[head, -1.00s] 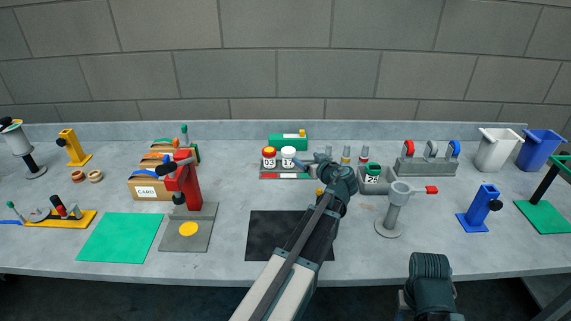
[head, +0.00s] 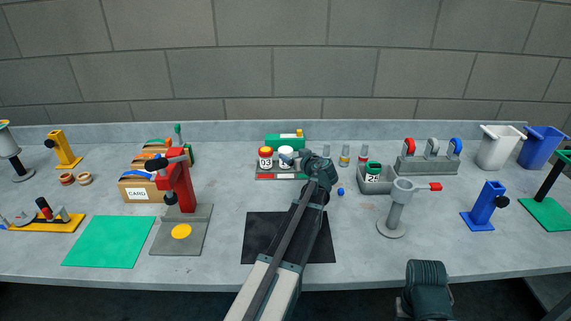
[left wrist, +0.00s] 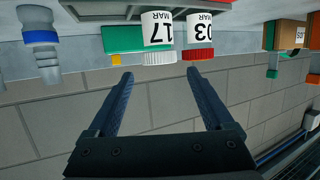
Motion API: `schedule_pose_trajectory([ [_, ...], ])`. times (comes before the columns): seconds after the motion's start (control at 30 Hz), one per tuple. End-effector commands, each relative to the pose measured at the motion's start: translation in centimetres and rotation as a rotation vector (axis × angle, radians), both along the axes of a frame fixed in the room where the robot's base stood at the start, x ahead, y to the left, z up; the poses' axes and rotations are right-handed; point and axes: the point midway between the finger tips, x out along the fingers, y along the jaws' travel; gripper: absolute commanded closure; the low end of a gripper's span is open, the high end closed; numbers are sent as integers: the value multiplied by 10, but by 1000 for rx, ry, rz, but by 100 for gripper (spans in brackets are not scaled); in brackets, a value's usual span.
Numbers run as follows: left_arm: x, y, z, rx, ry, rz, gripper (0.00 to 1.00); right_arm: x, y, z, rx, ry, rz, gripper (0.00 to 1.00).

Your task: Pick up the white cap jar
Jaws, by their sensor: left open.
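A green block (head: 284,140) lies behind the jars. A red press (head: 178,185) stands to the left. A black mat (head: 263,235) lies in front.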

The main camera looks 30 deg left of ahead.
Motion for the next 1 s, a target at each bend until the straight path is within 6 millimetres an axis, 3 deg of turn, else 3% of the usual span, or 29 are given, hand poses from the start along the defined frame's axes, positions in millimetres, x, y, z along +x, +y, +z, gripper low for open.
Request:
schedule_pose_trajectory([
  [0.33, 6, 7, -6, -1, -1, -1, 15, 0, 0, -6, 0, 0, 0, 50],
  [0.53, 22, 26, -21, 0, -1, 1, 15, 0, 0, -21, 0, 0, 0, 50],
  [0.7, 31, 40, -23, 0, 0, 0, 15, 0, 0, -24, 0, 0, 0, 50],
  [0.9, 31, 40, -22, 0, 0, -1, 15, 0, 0, -23, 0, 0, 0, 50],
  [1.0, 30, 40, -22, 0, 0, -1, 31, 0, 0, -23, 0, 0, 0, 50],
])
